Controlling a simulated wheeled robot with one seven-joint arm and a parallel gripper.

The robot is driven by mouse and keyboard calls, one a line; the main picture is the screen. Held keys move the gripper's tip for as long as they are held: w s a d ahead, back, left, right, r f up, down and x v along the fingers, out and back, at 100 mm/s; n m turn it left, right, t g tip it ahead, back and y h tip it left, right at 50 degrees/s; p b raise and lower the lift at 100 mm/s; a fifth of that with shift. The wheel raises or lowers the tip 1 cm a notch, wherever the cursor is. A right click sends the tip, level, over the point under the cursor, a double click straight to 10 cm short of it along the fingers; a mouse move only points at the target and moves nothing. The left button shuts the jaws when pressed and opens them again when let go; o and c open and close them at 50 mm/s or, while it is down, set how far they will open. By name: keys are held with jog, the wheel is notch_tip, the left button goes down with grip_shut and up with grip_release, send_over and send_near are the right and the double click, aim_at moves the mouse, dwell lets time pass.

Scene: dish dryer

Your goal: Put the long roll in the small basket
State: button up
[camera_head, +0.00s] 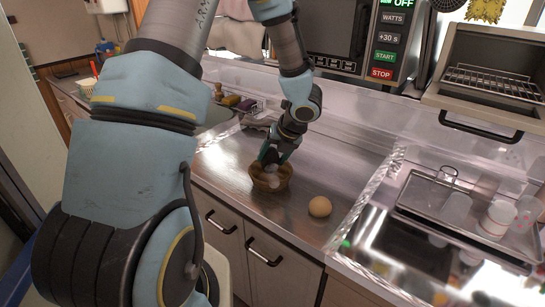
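The small brown basket (258,185) stands on the steel counter, near its front edge. My gripper (271,163) points down right over the basket, with its fingertips at or inside the rim. A small pale shape (272,171) shows at the fingertips inside the basket; I cannot tell whether it is the long roll or part of my gripper. I cannot tell whether the fingers are open or shut. No long roll is clearly visible elsewhere. A round tan roll (319,206) lies on the counter to the right of the basket, apart from it.
A sink or glossy basin (395,250) lies at the right. A metal tray (420,190) with cups (497,217) sits behind it. A microwave (385,45) and toaster oven (490,75) stand at the back. The counter between basket and sink is clear except for the round roll.

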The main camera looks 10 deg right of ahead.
jog(key=o, duration=0.5)
dwell(0.3)
notch_tip(320, 180, up, 7)
jog(key=p, duration=0.6)
jog(key=shift+r, duration=0.1)
